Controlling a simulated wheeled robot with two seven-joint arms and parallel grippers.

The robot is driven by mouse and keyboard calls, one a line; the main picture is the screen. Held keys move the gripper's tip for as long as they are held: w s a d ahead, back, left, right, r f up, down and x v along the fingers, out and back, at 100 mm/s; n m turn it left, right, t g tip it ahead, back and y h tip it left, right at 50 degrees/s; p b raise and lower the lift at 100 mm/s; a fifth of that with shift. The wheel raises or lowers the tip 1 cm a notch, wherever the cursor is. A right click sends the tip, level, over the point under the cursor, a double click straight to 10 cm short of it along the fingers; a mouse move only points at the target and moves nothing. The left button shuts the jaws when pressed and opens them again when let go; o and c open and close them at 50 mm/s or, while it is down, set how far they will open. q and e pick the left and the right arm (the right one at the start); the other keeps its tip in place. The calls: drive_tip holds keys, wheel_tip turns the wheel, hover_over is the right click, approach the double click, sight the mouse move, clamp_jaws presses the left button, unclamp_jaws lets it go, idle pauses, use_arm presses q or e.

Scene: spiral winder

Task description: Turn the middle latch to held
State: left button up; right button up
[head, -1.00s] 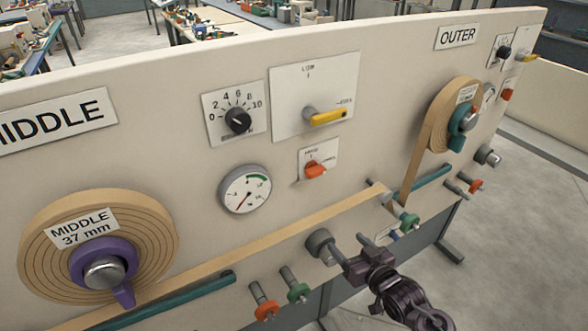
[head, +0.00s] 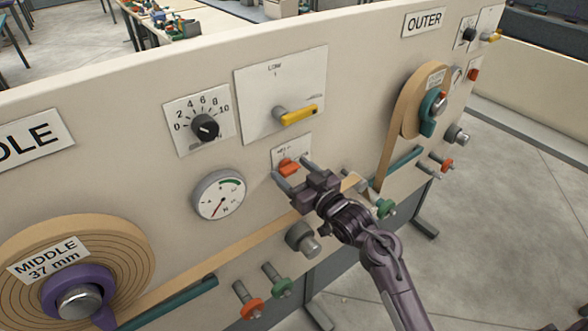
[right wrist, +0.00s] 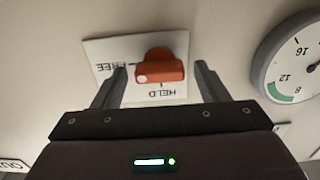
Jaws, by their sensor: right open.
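The middle latch (head: 288,167) is a small orange knob on a white plate on the cream panel, below the yellow lever. In the right wrist view the latch (right wrist: 160,68) shows upside down, its white-dotted end towards the word FREE; the word HELD (right wrist: 161,92) is off to its side. My right gripper (head: 295,169) is open in front of the plate. In the right wrist view its two fingers (right wrist: 160,74) stand on either side of the latch, with gaps; I see no contact. The gripper partly hides the plate in the head view. My left gripper is not in view.
The yellow lever (head: 298,115) is above the latch, the dial gauge (head: 218,196) to its left. A grey knob (head: 302,239) sticks out below. A tan strip (head: 235,252) runs from the middle roll (head: 120,245) behind my right gripper.

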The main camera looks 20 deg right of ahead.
drive_tip(key=c, duration=1)
drive_tip(key=shift+f+n, duration=0.1)
drive_tip(key=shift+n, duration=0.3)
drive_tip(key=n+b, duration=0.2)
drive_tip(key=n, duration=0.1)
drive_tip(key=shift+a+n, duration=0.1)
drive_tip(key=shift+n, duration=0.3)
drive_tip(key=n+b, duration=0.2)
drive_tip(key=n, duration=0.2)
drive_tip(key=shift+f+n, duration=0.1)
drive_tip(key=shift+n, duration=0.2)
drive_tip(key=n+b, duration=0.3)
drive_tip(key=n, duration=0.1)
drive_tip(key=shift+a+f, duration=0.1)
drive_tip(key=shift+n+b, duration=1.45)
drive_tip(key=shift+n, duration=0.95)
